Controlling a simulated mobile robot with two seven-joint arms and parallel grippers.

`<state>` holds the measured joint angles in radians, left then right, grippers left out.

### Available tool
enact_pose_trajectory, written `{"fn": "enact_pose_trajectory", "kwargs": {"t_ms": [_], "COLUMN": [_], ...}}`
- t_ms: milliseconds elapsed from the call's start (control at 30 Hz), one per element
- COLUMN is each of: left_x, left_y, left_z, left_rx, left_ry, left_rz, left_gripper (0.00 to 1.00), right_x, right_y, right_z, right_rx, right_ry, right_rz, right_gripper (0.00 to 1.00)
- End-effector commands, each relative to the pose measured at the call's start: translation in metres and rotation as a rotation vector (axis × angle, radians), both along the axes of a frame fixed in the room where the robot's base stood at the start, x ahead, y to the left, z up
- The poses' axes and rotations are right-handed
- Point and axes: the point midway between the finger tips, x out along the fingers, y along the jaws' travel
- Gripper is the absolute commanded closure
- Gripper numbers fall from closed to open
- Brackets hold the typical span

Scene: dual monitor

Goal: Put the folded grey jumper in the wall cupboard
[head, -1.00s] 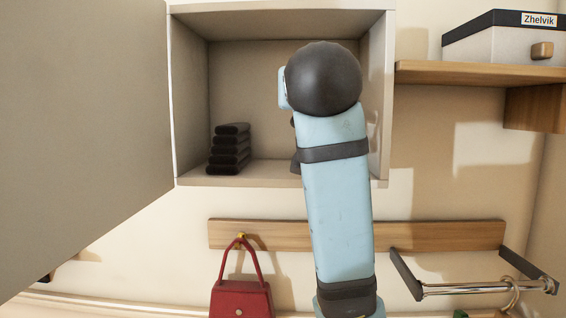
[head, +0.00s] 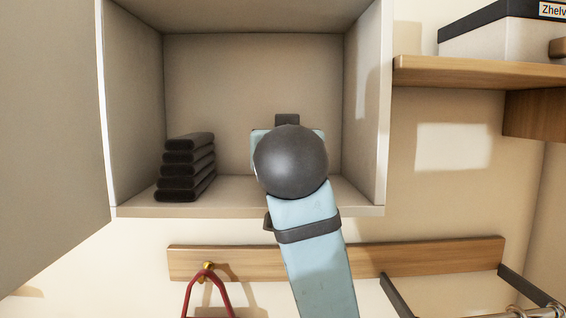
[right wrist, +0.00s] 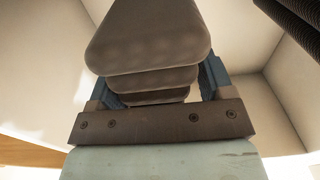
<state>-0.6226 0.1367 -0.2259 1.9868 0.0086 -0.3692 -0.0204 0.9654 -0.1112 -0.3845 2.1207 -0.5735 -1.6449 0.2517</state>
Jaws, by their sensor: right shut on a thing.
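The open wall cupboard (head: 245,75) fills the middle of the head view. My right arm reaches to its opening, and the right gripper (head: 286,135) shows mostly hidden behind a dark round joint of my arm. In the right wrist view the right gripper (right wrist: 158,85) is shut on the folded grey jumper (right wrist: 150,40), a layered grey-brown bundle between its blue fingers. In the head view the jumper is mostly or wholly hidden by my arm. I cannot tell whether it touches the cupboard floor. My left gripper is not in view.
A dark folded stack (head: 185,167) stands at the cupboard's left. The cupboard floor between it and my arm looks clear. The open door (head: 45,120) is at the left. A wooden shelf (head: 470,73) with a box (head: 485,40) is at the right. A hook rail (head: 420,258) runs below.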

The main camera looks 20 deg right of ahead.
Motion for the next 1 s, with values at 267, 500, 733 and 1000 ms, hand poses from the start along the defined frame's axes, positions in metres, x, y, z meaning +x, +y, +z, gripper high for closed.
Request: {"fn": "enact_pose_trajectory", "kwargs": {"t_ms": [267,500,733,1000], "left_x": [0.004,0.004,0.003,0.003], "left_y": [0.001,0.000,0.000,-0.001], "left_z": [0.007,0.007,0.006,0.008], "left_rx": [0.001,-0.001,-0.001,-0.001], "left_ry": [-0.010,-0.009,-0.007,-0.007], "left_rz": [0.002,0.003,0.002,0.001], "left_gripper": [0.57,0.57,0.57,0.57], "right_x": [0.000,0.000,0.000,0.000], "right_y": [0.000,0.000,0.000,0.000], "right_z": [-0.031,-0.032,-0.035,-0.030], "right_rx": [-0.001,0.000,-0.001,-0.001], "right_ry": [-0.001,-0.001,0.001,0.000], "right_rz": [0.000,0.000,0.000,-0.001], "right_gripper": [0.59,0.59,0.00,0.00]}}
